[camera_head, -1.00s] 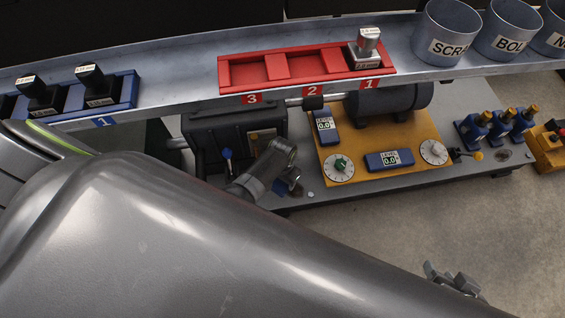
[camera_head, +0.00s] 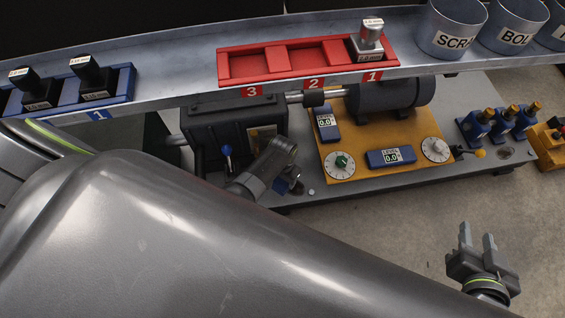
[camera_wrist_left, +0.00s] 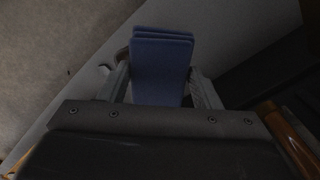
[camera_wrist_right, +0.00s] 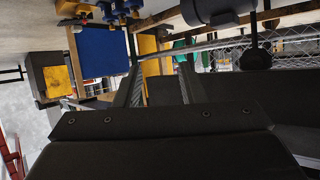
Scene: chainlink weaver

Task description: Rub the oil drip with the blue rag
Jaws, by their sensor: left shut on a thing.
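The folded blue rag (camera_wrist_left: 161,72) is between the fingers of my left gripper (camera_wrist_left: 162,88) in the left wrist view. In the head view a bit of the rag (camera_head: 281,186) shows beside my left gripper (camera_head: 292,180), at the front edge of the grey bench. A dark brownish round patch (camera_head: 505,152) on the bench's right end, in front of the blue bottles, looks like the oil drip. My left gripper is well to the left of it. My right gripper (camera_head: 478,236) is open and empty, fingers up, in front of the bench.
The bench holds a yellow plate (camera_head: 335,165) with dials, a dark motor (camera_head: 390,97), blue bottles (camera_head: 500,122) and a yellow-tipped lever (camera_head: 478,154). A shelf with a red tray (camera_head: 229,67) and metal cups (camera_head: 452,30) crosses above.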

